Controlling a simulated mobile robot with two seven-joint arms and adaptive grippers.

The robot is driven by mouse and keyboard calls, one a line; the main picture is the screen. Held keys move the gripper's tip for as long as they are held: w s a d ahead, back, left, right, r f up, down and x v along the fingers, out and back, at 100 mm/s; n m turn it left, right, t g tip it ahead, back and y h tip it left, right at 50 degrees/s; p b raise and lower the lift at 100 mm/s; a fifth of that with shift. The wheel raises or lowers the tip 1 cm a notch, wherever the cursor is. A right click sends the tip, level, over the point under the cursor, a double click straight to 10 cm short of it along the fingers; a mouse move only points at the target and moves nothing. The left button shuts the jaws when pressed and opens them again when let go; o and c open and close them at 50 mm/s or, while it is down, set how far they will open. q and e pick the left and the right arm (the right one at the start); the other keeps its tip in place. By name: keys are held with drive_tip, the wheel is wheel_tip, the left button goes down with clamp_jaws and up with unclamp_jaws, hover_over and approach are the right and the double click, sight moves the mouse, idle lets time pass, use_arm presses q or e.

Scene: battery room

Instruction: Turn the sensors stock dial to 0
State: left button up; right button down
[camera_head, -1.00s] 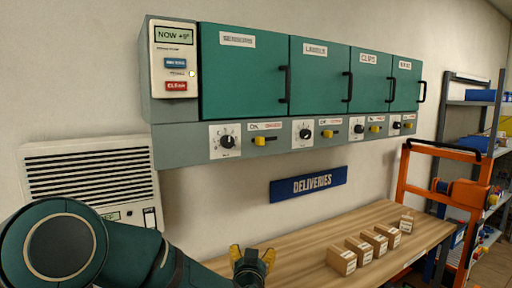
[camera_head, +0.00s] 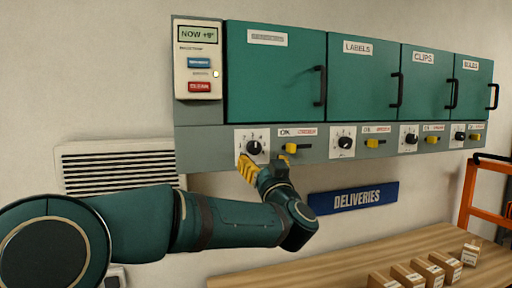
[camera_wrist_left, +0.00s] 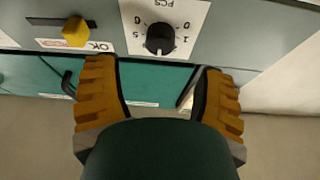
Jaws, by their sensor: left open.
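The sensors stock dial (camera_head: 254,147) is a black round knob on a white scale plate, under the leftmost green door, whose label is too blurred to read surely. In the left wrist view the dial (camera_wrist_left: 160,38) appears upside down, beyond the fingertips and between their lines. My left gripper (camera_head: 260,169) has yellow fingers and is just below the dial plate. In the left wrist view the gripper (camera_wrist_left: 157,72) is open and empty, with the fingers apart and the dial not between them. My right gripper is not in view.
A yellow slider (camera_head: 291,148) sits right of the dial and also shows in the left wrist view (camera_wrist_left: 76,31). More dials and sliders line the panel. A wooden table (camera_head: 330,262) with several small boxes stands below, under a blue DELIVERIES sign (camera_head: 352,198).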

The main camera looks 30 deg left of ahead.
sight(255, 148)
use_arm(q)
drive_tip(key=x, duration=0.6)
drive_tip(key=shift+w+a+r+p, duration=0.2)
drive_tip(key=shift+w+a+p, duration=0.05)
drive_tip(key=shift+w+p, duration=0.05)
drive_tip(key=c, duration=1.2)
